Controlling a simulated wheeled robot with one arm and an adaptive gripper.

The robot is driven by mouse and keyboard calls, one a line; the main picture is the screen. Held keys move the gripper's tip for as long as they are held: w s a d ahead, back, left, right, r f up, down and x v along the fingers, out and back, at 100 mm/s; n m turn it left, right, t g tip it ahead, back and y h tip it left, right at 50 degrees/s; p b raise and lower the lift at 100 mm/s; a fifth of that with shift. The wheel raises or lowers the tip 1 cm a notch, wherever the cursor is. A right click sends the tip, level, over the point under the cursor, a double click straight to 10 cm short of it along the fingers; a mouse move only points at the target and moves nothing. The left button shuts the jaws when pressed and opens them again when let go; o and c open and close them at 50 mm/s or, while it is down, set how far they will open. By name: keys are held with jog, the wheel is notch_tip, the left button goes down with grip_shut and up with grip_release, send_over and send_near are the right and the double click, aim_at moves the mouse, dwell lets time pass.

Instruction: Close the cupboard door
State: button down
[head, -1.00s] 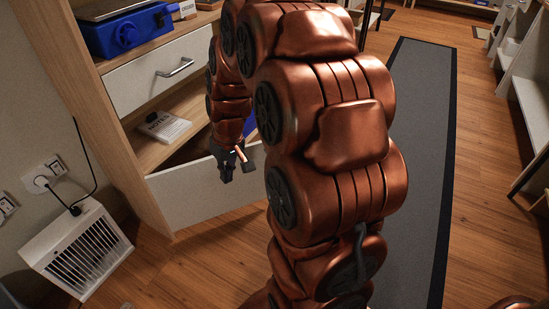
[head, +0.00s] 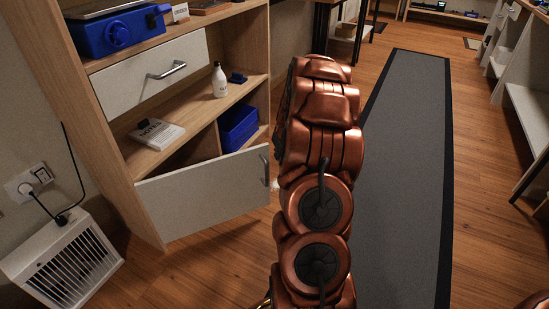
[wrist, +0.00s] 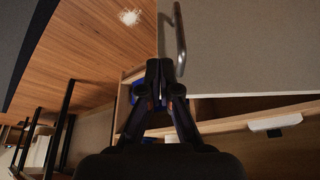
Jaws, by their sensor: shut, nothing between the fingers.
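The cupboard door (head: 205,197) is a pale grey panel at the bottom of the wooden cupboard (head: 142,195). It stands open, swung out from its left edge, with a metal handle (head: 265,168) near its free right edge. In the wrist view the door (wrist: 250,45) fills the upper right and its handle (wrist: 179,40) runs along its edge. My gripper (wrist: 160,68) is shut and empty, its tips close to the handle and door edge. I cannot tell if they touch. In the head view my arm hides the gripper.
The lower compartment holds a blue bin (head: 238,127). The shelf above carries a notes pad (head: 156,133) and a white bottle (head: 219,80). A closed drawer (head: 150,75) is higher up. A white vented heater (head: 62,260) stands at left. A grey floor mat (head: 400,170) lies clear at right.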

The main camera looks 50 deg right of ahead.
jog(key=w+d+f+b, duration=0.2)
jog(key=w+f+b, duration=0.2)
jog(key=w+f, duration=0.3)
jog(key=shift+d+f, duration=0.15)
jog(key=shift+f, duration=0.5)
jog(key=shift+w, duration=0.15)
